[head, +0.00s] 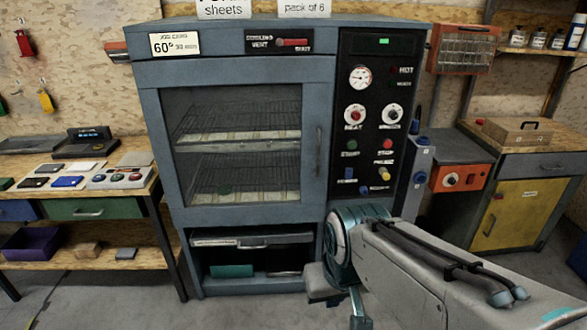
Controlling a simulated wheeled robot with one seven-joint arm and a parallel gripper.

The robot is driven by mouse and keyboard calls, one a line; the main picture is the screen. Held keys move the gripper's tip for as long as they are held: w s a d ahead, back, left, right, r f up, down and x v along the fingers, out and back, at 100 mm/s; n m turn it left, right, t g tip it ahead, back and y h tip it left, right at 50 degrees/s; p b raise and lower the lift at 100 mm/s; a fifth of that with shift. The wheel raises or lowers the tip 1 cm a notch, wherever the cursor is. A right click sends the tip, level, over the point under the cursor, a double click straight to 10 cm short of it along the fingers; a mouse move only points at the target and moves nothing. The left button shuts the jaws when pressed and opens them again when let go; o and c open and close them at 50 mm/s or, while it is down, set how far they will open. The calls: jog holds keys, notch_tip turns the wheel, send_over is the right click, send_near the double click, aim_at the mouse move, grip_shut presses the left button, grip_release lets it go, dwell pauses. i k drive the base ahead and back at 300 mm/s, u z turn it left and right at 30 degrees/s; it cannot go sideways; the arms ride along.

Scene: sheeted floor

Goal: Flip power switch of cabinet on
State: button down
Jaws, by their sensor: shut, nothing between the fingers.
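The blue-grey cabinet (240,72) stands upright in front of me, its glass door shut. Labels there are too small to read surely, so I cannot tell which control is the power switch. A grey box (421,168) with blue parts is at the panel's right side. My gripper (340,300) is low in front of the cabinet, below the panel and apart from it, pointing down; it is shut and empty. Its fingertips are barely visible.
A bench (150,186) with small boxes and devices stands left. An orange control box (461,178) and a yellow-doored cabinet (503,212) stand right. A red vent slider (292,42) is above the door. My arm covers the lower right; floor shows lower left.

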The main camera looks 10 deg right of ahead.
aim_at(349, 171)
jog(key=z, duration=0.05)
jog(key=i, duration=1.05)
jog(key=z, duration=0.8)
